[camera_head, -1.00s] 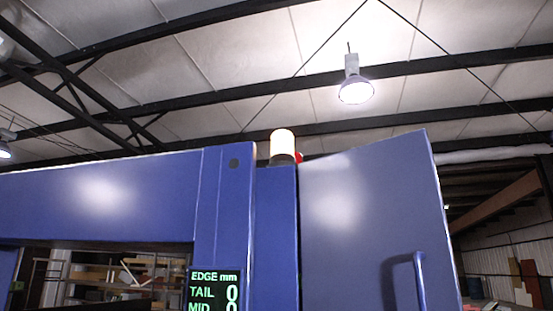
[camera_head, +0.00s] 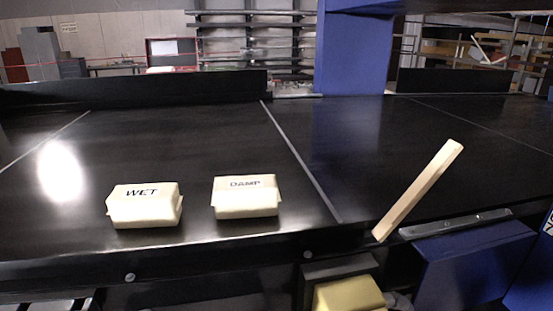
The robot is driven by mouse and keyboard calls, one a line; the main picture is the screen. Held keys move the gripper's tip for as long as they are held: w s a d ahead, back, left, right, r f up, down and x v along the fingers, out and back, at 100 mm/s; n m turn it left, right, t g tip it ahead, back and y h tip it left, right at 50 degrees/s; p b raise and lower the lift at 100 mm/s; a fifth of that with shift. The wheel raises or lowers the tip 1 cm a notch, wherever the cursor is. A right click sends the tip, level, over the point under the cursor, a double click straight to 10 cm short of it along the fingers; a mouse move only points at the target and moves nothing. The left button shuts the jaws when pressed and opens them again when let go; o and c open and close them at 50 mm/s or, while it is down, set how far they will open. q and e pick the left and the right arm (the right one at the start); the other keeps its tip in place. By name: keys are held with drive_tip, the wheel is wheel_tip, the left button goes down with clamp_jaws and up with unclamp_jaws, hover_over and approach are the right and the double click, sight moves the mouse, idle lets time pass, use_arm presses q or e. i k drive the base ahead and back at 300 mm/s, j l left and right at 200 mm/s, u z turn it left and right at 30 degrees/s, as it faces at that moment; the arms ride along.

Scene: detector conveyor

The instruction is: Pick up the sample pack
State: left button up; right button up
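Two cream packs lie on the black conveyor belt. The left pack (camera_head: 144,206) is marked "WET" and the right pack (camera_head: 246,197) is marked "DAMP". They sit apart, near the belt's front edge. A yellow block (camera_head: 347,295) shows at the bottom, below the belt edge, partly cut off by the frame; no label on it can be read. I cannot tell which of these is the sample pack. Neither of my grippers is in view.
The black belt (camera_head: 180,150) is clear behind the packs. A pale wooden bar (camera_head: 420,190) slants up at the right front edge. A blue box (camera_head: 470,265) stands below the front rail at right. A blue post (camera_head: 352,50) rises behind the belt.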

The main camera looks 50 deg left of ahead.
sight(258, 195)
drive_tip(key=u, duration=0.4)
drive_tip(key=j+u, duration=0.15)
drive_tip(key=u, duration=0.2)
drive_tip(key=j+u, duration=0.1)
drive_tip(key=u, duration=0.3)
drive_tip(key=j+u, duration=0.1)
drive_tip(key=u, duration=0.3)
drive_tip(key=k+z, duration=0.1)
drive_tip(key=z, duration=0.25)
drive_tip(key=k+z, duration=0.15)
drive_tip(key=z, duration=0.2)
drive_tip(key=k+z, duration=0.1)
drive_tip(key=z, duration=0.2)
